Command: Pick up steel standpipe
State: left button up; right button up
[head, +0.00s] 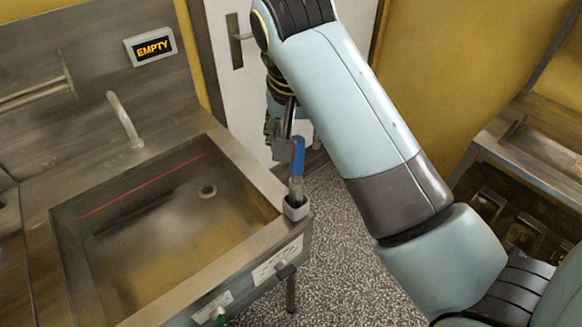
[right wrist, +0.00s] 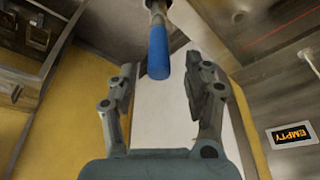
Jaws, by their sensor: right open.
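The steel standpipe (head: 296,188) stands upright in a small holder (head: 295,208) at the sink's right front corner. Its upper part is a blue sleeve (head: 298,158). In the right wrist view the blue sleeve (right wrist: 158,52) points in toward the gap between the fingers, its end about level with the fingertips. My right gripper (head: 283,145) is open close by the sleeve's top, partly hidden by my arm. In the right wrist view the gripper (right wrist: 162,76) has its fingers spread either side, apart from the sleeve. My left gripper is not in view.
A steel sink (head: 180,220) with murky liquid and a drain fills the left. A faucet (head: 124,120) and an EMPTY display (head: 151,46) are at its back. A white door (head: 225,85) stands behind. Speckled floor (head: 330,255) is free right of the sink.

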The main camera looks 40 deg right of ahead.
aim_at(297, 160)
jog(key=x, duration=0.3)
jog(key=shift+s, duration=0.2)
jog(key=x, duration=0.6)
jog(key=shift+w+d, duration=0.15)
jog(key=shift+w, duration=0.1)
grip_shut()
